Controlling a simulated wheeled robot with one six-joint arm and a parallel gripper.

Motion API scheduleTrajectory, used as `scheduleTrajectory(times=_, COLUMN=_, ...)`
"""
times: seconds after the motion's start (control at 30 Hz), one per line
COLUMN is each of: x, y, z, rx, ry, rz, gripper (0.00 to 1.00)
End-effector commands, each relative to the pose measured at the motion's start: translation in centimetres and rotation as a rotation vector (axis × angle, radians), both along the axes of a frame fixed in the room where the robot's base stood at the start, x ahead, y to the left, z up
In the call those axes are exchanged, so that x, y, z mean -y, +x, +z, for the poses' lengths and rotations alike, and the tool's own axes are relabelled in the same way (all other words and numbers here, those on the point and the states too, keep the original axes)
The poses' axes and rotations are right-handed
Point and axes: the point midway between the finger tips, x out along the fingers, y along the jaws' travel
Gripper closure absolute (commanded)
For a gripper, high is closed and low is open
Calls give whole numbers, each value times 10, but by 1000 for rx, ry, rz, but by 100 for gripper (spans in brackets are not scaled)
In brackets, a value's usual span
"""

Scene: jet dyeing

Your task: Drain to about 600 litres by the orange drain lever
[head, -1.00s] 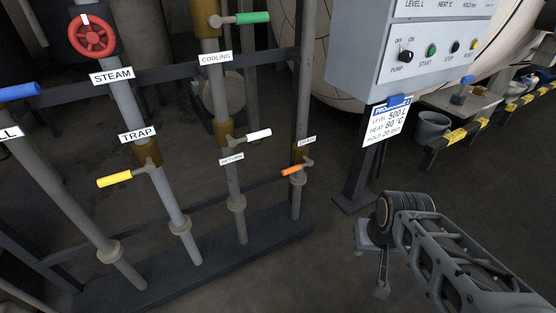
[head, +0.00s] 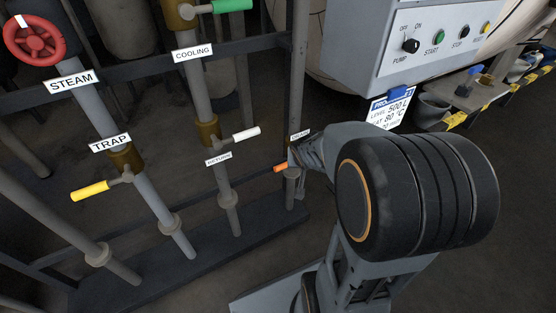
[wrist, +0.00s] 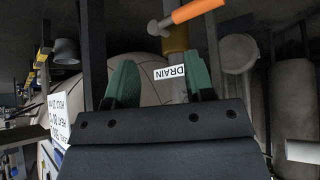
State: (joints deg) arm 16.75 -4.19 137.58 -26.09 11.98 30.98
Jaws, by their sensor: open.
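The orange drain lever (head: 281,168) sticks out to the left of the rightmost pipe, roughly crosswise to it; my arm hides part of its mount. In the wrist view the orange handle (wrist: 197,11) lies slanted near the top edge, beyond my fingertips. The DRAIN label (wrist: 170,72) shows between the fingers; it also shows in the head view (head: 299,135). My gripper (wrist: 160,80) is open, its two green fingers apart with no lever between them. In the head view my arm largely hides the gripper.
Nearby are the yellow trap lever (head: 90,191), the white return lever (head: 246,133), the green cooling lever (head: 232,5) and the red steam wheel (head: 35,40). The control panel (head: 440,40) stands right; its level readout is out of view. A card (head: 390,108) below reads 500 L.

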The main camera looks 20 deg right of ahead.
Motion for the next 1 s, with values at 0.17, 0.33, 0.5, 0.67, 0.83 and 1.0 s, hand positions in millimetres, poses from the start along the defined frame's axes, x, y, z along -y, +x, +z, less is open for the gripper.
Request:
scheduleTrajectory(times=0.17, x=58, y=42, z=-30, rx=251, ry=193, rz=-76, gripper=51)
scheduleTrajectory(times=0.33, x=69, y=41, z=-66, rx=406, ry=579, rz=-87, gripper=51)
scheduleTrajectory(times=0.5, x=62, y=16, z=-85, rx=474, ry=984, rz=-113, gripper=51)
scheduleTrajectory(times=0.67, x=55, y=-6, z=-89, rx=494, ry=1255, rz=-134, gripper=51)
scheduleTrajectory(times=0.83, x=48, y=-14, z=-90, rx=496, ry=1387, rz=-140, gripper=51)
scheduleTrajectory(times=1.0, x=36, y=4, z=-96, rx=494, ry=1410, rz=-137, gripper=51)
